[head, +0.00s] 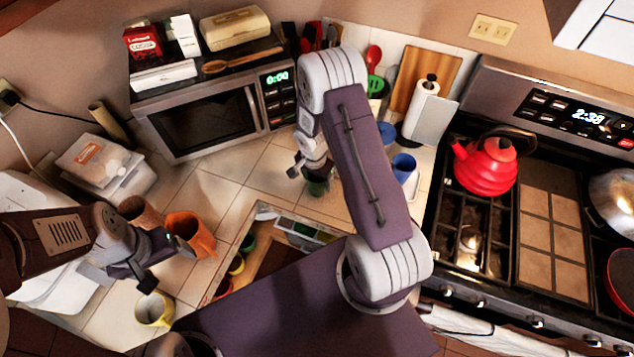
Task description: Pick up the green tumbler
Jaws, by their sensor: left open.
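A dark green tumbler (317,187) stands on the tiled counter in front of the microwave, partly hidden by my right arm. My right gripper (304,171) is just above and beside it, small and partly covered by its own arm. I cannot tell whether its fingers touch the tumbler or how far apart they are. My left gripper (166,266) is open and empty at the left, close to an orange mug (192,236) and above a yellow mug (154,309).
A microwave (205,122) with boxes on top stands behind. An open drawer (262,262) with colored cups lies in front. A blue cup (403,167) and paper towel roll (421,108) are right of the tumbler. A stove with a red kettle (486,163) is at the right.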

